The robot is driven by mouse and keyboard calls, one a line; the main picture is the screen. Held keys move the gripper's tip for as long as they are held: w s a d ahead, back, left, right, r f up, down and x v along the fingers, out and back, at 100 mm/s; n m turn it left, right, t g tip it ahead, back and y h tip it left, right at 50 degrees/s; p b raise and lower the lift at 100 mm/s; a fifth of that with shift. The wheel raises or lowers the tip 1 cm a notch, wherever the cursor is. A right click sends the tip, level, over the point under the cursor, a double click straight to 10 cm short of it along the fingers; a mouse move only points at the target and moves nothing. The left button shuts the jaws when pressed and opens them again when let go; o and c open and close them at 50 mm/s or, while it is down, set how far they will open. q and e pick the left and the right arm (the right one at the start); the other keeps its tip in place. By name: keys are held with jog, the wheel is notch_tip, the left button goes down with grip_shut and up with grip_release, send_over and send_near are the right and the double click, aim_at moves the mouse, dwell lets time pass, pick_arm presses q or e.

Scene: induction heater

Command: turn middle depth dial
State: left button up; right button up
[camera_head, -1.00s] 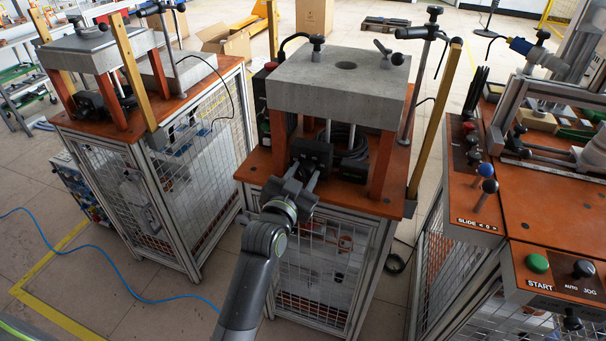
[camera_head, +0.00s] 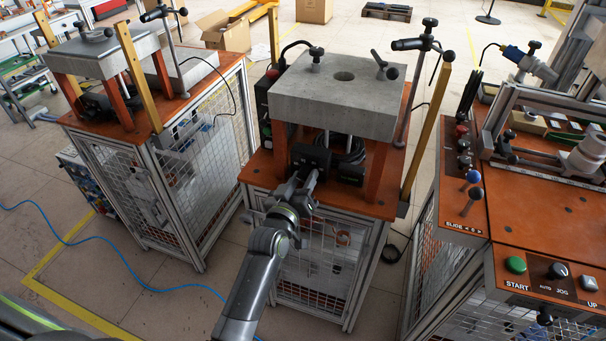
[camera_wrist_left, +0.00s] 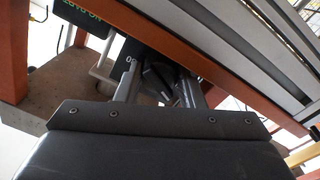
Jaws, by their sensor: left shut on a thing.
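The middle heater is a grey slab (camera_head: 338,98) on orange legs over an orange-topped cage stand. Under the slab's front edge is a black box (camera_head: 311,158), the dial's housing. My left gripper (camera_head: 303,180) reaches up to the front of this box. In the left wrist view the black dial (camera_wrist_left: 158,80) sits between the two grey fingers of my left gripper (camera_wrist_left: 160,90), which are shut on it. A mark like "0" shows beside the dial. That view is tilted. In the head view the gripper hides the dial. My right gripper is not in view.
A similar heater stand (camera_head: 105,50) is at the left. A control bench (camera_head: 540,215) with a green START button (camera_head: 515,265) is at the right. A yellow post (camera_head: 427,130) and a clamp stand (camera_head: 412,85) rise beside the slab. A blue hose (camera_head: 110,262) lies on the floor.

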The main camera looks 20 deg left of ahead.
pick_arm(q)
jog(key=shift+r+n, duration=0.1)
jog(key=shift+n, duration=0.3)
jog(key=o, duration=1)
